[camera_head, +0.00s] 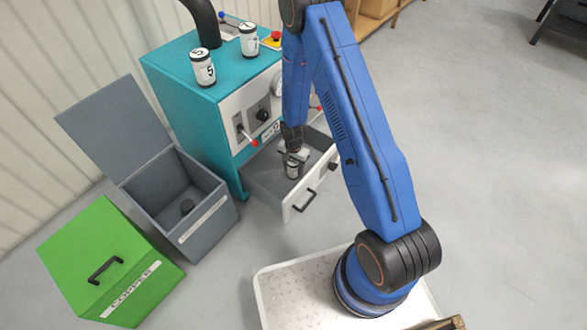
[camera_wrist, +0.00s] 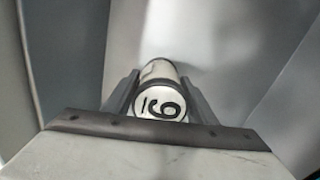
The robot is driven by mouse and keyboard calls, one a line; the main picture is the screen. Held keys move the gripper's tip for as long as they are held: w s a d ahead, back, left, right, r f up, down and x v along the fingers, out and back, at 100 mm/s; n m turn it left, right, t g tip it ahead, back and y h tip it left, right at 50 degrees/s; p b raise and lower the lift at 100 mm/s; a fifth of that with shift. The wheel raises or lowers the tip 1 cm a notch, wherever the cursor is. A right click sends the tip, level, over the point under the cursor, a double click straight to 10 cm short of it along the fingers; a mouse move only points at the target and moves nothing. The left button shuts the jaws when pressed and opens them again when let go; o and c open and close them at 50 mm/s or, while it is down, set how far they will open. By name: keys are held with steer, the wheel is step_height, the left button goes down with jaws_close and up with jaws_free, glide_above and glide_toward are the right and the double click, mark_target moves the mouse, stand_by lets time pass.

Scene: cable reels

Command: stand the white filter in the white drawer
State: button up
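The white drawer (camera_head: 301,199) is pulled out from the teal machine, with a white front, black handle and grey inside. My gripper (camera_head: 292,160) points down into it. Between its fingers (camera_wrist: 151,96) is a white filter (camera_wrist: 160,104) with dark bands and a number on its end, seen end-on in the wrist view. Both fingers lie against its sides. In the head view the filter (camera_head: 292,171) looks upright inside the drawer. I cannot tell whether its base touches the drawer floor.
Two white numbered filters (camera_head: 203,68) (camera_head: 249,40) stand on the teal machine (camera_head: 178,62), near a black pipe. To the left, a grey bin (camera_head: 207,225) has its lid open and a small dark thing inside. A closed green box (camera_head: 95,258) marked COPPER stands in front.

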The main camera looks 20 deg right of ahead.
steer(key=shift+o, duration=0.9)
step_height(320, 180, up, 13)
steer(key=shift+f, duration=0.1)
steer(key=s+d+r+n+t, duration=0.1)
steer(key=s+r, duration=0.2)
steer(key=r, duration=0.7)
steer(key=s+d+r+n, duration=0.2)
steer(key=s+r, duration=0.1)
steer(key=r, duration=0.6)
steer(key=s+d+r+n+t, duration=0.1)
steer(key=s+r, duration=0.2)
steer(key=r, duration=0.7)
steer(key=s+d+r+n+t, duration=0.1)
steer(key=s+r+n, duration=0.1)
steer(key=s+r, duration=0.5)
steer(key=s+d+r+n+t, duration=0.1)
steer(key=s+r, duration=0.6)
steer(key=s, duration=1)
steer(key=shift+s+d+r+n+t, duration=0.4)
steer(key=shift+d+n, duration=0.1)
steer(key=shift+n, duration=0.6)
